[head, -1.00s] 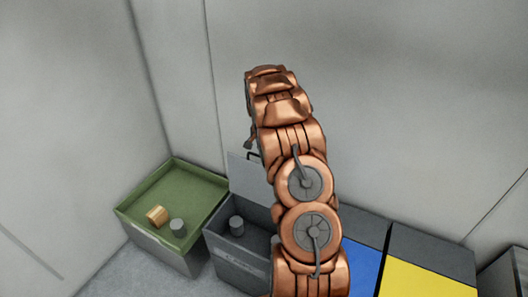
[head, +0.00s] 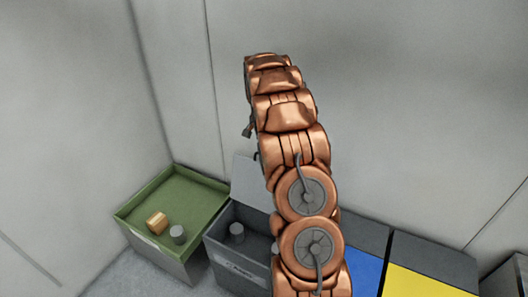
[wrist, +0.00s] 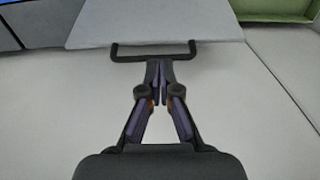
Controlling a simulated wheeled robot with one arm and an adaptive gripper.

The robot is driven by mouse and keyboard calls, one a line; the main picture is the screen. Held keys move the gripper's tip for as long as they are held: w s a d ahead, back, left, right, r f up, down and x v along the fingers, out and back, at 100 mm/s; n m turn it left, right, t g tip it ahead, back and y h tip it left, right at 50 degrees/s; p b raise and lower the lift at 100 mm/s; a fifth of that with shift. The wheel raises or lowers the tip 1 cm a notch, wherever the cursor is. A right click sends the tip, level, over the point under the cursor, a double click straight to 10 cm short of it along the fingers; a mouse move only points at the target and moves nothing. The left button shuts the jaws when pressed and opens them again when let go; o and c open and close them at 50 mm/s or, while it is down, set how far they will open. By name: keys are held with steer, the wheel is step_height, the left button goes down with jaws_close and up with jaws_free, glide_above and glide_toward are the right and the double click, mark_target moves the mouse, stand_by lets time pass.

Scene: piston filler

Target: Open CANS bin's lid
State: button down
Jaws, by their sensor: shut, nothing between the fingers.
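The dark grey bin (head: 232,267) stands left of my arm in the head view. Its front label is too blurred to read. Its light grey lid (head: 246,178) stands raised at the back of the bin, partly hidden by my arm. In the wrist view the lid (wrist: 150,22) fills the top, with a black bar handle (wrist: 125,53) along its edge. My gripper (wrist: 159,66) is shut and empty, its fingertips close to the middle of the handle. I cannot tell whether they touch it.
Left of the bin, a green-topped bin (head: 190,188) holds a wooden block (head: 157,222) and a grey cylinder (head: 178,234). A grey can (head: 236,232) shows inside the open bin. Blue-fronted (head: 364,272) and yellow-fronted (head: 425,283) bins stand right. Walls rise close behind.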

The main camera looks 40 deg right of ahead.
step_height(320, 180, up, 2)
steer(key=shift+a+r, duration=0.1)
